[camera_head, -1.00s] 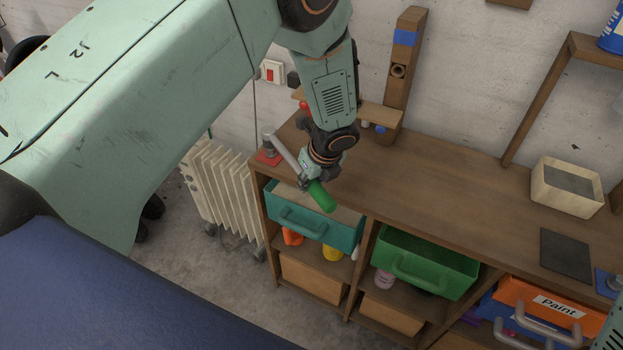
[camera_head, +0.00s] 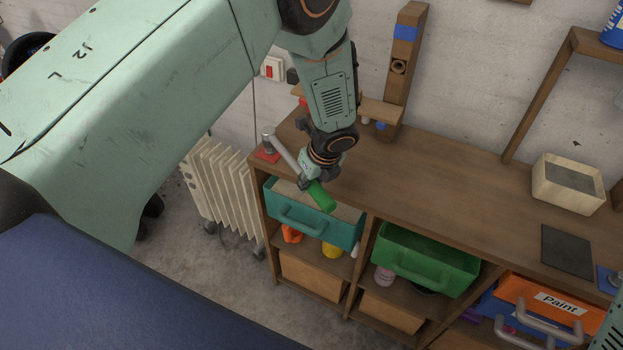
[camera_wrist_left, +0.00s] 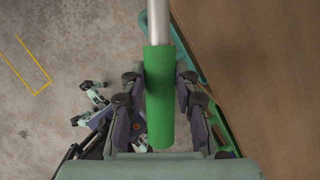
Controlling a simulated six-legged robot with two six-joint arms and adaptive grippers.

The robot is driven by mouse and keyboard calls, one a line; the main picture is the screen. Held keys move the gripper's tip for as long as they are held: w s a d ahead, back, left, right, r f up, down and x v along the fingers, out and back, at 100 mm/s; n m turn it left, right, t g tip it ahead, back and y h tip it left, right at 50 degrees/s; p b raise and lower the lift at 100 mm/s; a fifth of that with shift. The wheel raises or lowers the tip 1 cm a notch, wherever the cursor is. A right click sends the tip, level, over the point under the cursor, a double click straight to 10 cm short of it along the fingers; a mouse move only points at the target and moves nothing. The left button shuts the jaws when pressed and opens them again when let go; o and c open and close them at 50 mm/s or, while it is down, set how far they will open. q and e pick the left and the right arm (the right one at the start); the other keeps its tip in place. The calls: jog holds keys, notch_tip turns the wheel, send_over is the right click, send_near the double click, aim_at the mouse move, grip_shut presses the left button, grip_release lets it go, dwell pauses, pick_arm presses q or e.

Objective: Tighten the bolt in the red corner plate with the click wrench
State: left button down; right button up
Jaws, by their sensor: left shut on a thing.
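My left gripper (camera_head: 308,183) is shut on the click wrench, a tool with a green handle (camera_head: 321,196) and a grey metal shaft (camera_head: 285,152). The wrench slants up and left to its head, which is at the bolt over the red corner plate (camera_head: 267,156). The plate lies at the left end of the bench top. The head hides most of the bolt, so I cannot tell how it is seated. In the left wrist view the green handle (camera_wrist_left: 160,100) lies between the fingers. Only a small part of my right arm may show at the lower right edge.
The wooden bench (camera_head: 440,180) has a clear middle top. A teal drawer (camera_head: 312,222) is under the wrench handle, and a green drawer (camera_head: 425,262) is to its right. A white radiator (camera_head: 225,190) stands left of the bench. A cream box (camera_head: 567,196) sits at the right.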

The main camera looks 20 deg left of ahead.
pick_arm(q)
jog(key=shift+f+b, duration=0.7)
jog(key=shift+f, duration=0.2)
dwell(0.4)
jog(key=shift+s+a+m+b, duration=0.4)
jog(key=shift+s+a+b, duration=0.15)
jog(key=shift+b, duration=0.1)
jog(key=shift+s, duration=0.2)
jog(key=shift+s+a+t+b, duration=0.1)
jog(key=shift+a+t+b, duration=0.1)
jog(key=shift+t+b, duration=0.15)
jog(key=shift+s+a+m+b, duration=0.35)
jog(key=shift+m+b, duration=0.05)
jog(key=shift+b, duration=0.35)
jog(key=shift+s+a+b, duration=0.15)
jog(key=shift+s+b, duration=0.05)
jog(key=shift+b, duration=0.15)
jog(key=shift+s+a+m+h+b, duration=0.3)
jog(key=shift+s+a+m+b, duration=0.35)
jog(key=shift+b, duration=0.75)
jog(key=shift+s+a, duration=0.1)
